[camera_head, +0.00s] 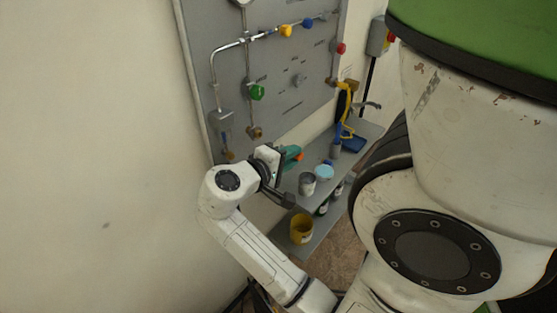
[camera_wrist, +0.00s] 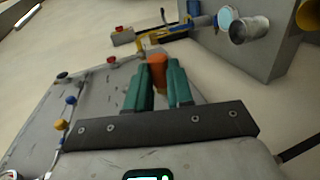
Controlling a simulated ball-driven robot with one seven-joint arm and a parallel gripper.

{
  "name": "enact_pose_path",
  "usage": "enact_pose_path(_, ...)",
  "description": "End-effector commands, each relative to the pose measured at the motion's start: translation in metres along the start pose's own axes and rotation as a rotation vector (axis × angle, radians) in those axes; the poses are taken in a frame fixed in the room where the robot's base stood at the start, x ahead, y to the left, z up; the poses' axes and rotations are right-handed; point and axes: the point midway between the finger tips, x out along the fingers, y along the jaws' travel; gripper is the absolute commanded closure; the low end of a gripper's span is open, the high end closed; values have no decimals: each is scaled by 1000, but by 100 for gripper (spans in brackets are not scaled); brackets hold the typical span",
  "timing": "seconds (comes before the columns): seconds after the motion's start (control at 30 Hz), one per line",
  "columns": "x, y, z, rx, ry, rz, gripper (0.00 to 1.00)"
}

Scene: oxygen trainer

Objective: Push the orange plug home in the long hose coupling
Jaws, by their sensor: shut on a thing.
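My gripper (camera_head: 292,153) has teal fingers and is above the shelf, in front of the panel's lower part. In the wrist view the fingers (camera_wrist: 160,85) are shut on the orange plug (camera_wrist: 157,70), whose outer end sticks out past the fingertips. A small orange part of the plug (camera_head: 299,156) also shows in the head view. The plug is apart from the panel fittings. Two brass-ended fittings hang low on the panel, one at the left (camera_head: 229,155) and one further right (camera_head: 255,132). I cannot tell which, if either, is the long hose coupling.
The grey panel (camera_head: 285,80) carries pipes and a green knob (camera_head: 257,92). The shelf (camera_head: 330,188) holds a grey can (camera_head: 307,184) and a light-blue-topped container (camera_head: 324,171). Bare wall (camera_head: 90,150) lies to the left.

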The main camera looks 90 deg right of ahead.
Motion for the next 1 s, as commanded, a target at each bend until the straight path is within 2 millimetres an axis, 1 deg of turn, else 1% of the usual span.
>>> enact_pose_path(0.4,-2,2,-1,-2,3,2,100)
enact_pose_path(1.0,-1,0,-51,1,4,1,100)
